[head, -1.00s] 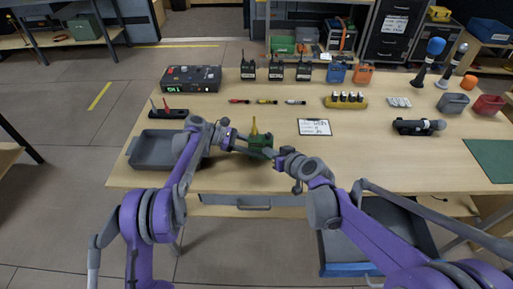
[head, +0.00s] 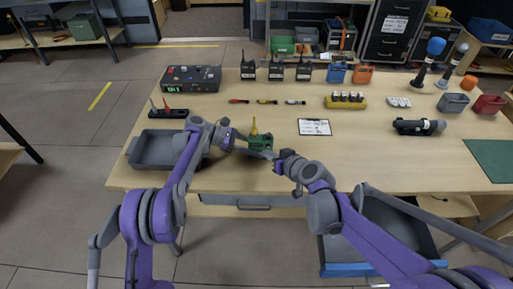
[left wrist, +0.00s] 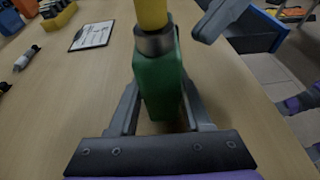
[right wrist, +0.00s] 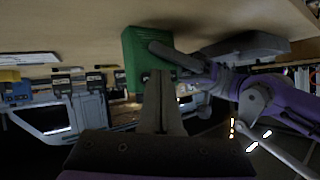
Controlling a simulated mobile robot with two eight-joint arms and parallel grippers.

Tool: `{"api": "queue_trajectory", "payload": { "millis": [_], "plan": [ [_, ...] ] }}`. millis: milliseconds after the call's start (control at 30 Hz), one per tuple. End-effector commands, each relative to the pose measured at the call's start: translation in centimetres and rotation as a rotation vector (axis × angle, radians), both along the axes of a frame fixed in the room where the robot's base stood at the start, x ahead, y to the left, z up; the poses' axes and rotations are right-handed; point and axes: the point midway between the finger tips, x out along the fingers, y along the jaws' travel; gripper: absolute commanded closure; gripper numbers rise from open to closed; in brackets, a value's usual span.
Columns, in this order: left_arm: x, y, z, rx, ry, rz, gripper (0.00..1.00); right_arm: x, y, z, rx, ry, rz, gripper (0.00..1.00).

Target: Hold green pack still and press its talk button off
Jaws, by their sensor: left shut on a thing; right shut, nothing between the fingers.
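The green pack (head: 260,142) stands on the table near its front edge, with a yellow antenna (head: 254,126) on top. My left gripper (head: 245,142) is shut on the green pack from the left; in the left wrist view its fingers sit on both sides of the pack (left wrist: 160,85). My right gripper (head: 278,158) is shut and empty just right of the pack. In the right wrist view its closed fingertips (right wrist: 158,75) are close to the green pack (right wrist: 135,58); I cannot tell whether they touch. The talk button is not clearly visible.
A grey tray (head: 150,150) lies to the left on the table. A clipboard (head: 314,127) lies right of the pack. Dark radios (head: 276,70) stand along the back. An open drawer or bin (head: 385,235) is below the table's front edge at right.

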Motion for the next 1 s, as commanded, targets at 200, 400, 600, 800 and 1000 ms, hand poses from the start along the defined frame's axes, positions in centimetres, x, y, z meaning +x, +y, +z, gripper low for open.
{"api": "queue_trajectory", "payload": {
  "millis": [200,400,600,800,1000],
  "plan": [
    [0.0,0.0,0.0,0.0,0.0,0.0,1.0,-2.0,0.2,0.0,0.0,0.0,0.001,1.0],
    [0.0,0.0,0.0,0.0,0.0,0.0,1.0,-3.9,0.3,0.0,0.001,0.0,0.001,1.0],
    [0.0,0.0,0.0,0.0,0.0,0.0,1.0,-5.6,0.4,0.0,0.0,0.0,0.0,1.0],
    [0.0,0.0,0.0,0.0,0.0,0.0,1.0,-5.9,0.4,0.0,0.0,0.0,0.0,1.0],
    [0.0,0.0,0.0,0.0,0.0,0.0,0.35,-5.9,0.4,0.0,0.0,0.0,0.0,1.0]
  ]
}}
